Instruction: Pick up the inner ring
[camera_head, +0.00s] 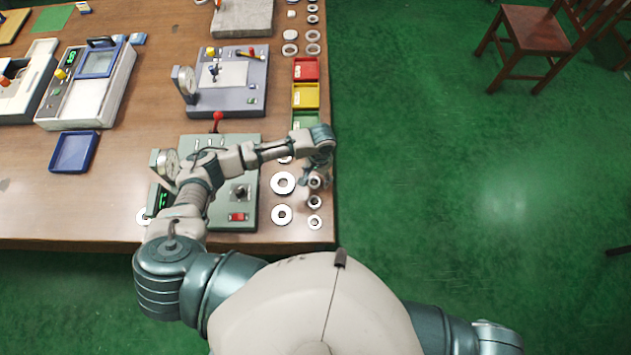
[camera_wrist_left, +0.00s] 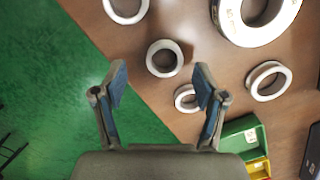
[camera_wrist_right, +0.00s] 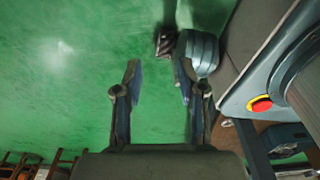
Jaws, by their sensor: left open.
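Small white rings, which look like the inner rings, stand in a column along the right table edge; one (camera_head: 315,222) lies nearest the front. Larger white rings (camera_head: 283,193) lie in a column to their left. My left gripper (camera_head: 318,165) is over the column of small rings. In the left wrist view my left gripper (camera_wrist_left: 160,80) is open and empty, with a small ring (camera_wrist_left: 151,58) between and beyond its fingertips. Another small ring (camera_wrist_left: 177,99) partly shows near the right finger. My right gripper (camera_wrist_right: 158,70) is open and empty over the green floor.
A grey-green device (camera_head: 250,150) with a dial gauge stands left of the rings. Red (camera_head: 306,69), yellow (camera_head: 305,96) and green (camera_wrist_left: 240,137) bins stand behind them. A blue tray (camera_head: 75,152) lies at left. Green floor is right of the table.

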